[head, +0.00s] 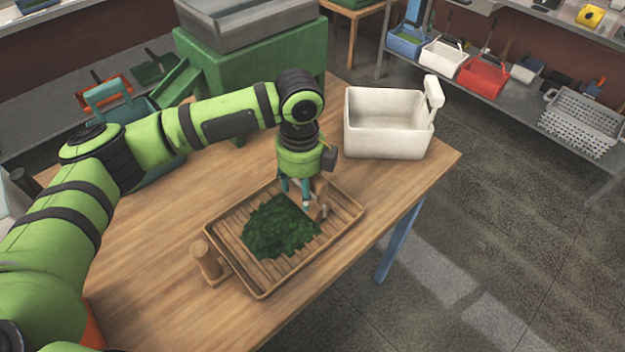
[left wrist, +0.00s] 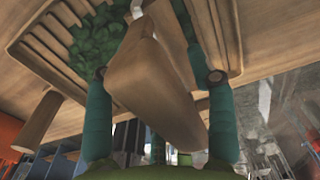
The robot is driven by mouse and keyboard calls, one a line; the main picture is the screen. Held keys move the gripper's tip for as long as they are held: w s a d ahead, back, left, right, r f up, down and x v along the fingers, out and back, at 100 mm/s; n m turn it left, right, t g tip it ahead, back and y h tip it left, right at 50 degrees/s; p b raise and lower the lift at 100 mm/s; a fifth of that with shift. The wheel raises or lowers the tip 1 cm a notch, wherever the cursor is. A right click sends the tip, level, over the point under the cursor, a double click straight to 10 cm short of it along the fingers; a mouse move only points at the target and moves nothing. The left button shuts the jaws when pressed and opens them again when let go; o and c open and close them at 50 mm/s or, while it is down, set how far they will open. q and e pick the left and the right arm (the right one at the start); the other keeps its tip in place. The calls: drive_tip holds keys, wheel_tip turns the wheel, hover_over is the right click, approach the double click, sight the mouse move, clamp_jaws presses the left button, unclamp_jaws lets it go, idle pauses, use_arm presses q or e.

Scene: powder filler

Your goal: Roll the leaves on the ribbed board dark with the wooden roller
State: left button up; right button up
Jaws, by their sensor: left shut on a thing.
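The ribbed wooden board (head: 352,208) lies on the table, its raised rim around a patch of dark green leaves (head: 278,228). The leaves also show at the upper left of the left wrist view (left wrist: 98,40). My left gripper (head: 298,192) points down over the board's right part, beside the leaves. It is shut on a wooden piece, apparently the wooden roller (head: 319,200), which fills the space between the teal fingers in the left wrist view (left wrist: 150,80). The gripper partly hides it, and I cannot tell whether it touches the board. My right gripper is not in view.
A white handled bin (head: 385,125) stands at the table's back right. A green block (head: 255,85) bears a grey tray (head: 245,22). The front left of the wooden table (head: 160,290) is clear.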

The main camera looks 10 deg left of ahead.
use_arm(q)
drive_tip(key=s+a+b, duration=0.1)
drive_tip(key=s+a, duration=0.1)
drive_tip(key=s+a+b, duration=0.1)
drive_tip(key=s, duration=0.2)
drive_tip(key=shift+a+f, duration=0.1)
drive_tip(key=shift+a, duration=0.3)
drive_tip(key=s+a+p, duration=0.1)
drive_tip(key=s, duration=0.1)
drive_tip(key=s+a+p, duration=0.3)
drive_tip(key=s+a, duration=0.1)
drive_tip(key=shift+s+r, duration=0.25)
wheel_tip(320, 180, up, 6)
drive_tip(key=p, duration=0.8)
drive_tip(key=shift+s+a+p, duration=0.15)
drive_tip(key=shift+s+p, duration=0.05)
drive_tip(key=shift+p, duration=0.1)
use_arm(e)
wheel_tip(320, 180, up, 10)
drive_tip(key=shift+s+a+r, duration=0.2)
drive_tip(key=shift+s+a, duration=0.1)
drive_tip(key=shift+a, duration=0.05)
use_arm(q)
drive_tip(key=shift+r, duration=0.1)
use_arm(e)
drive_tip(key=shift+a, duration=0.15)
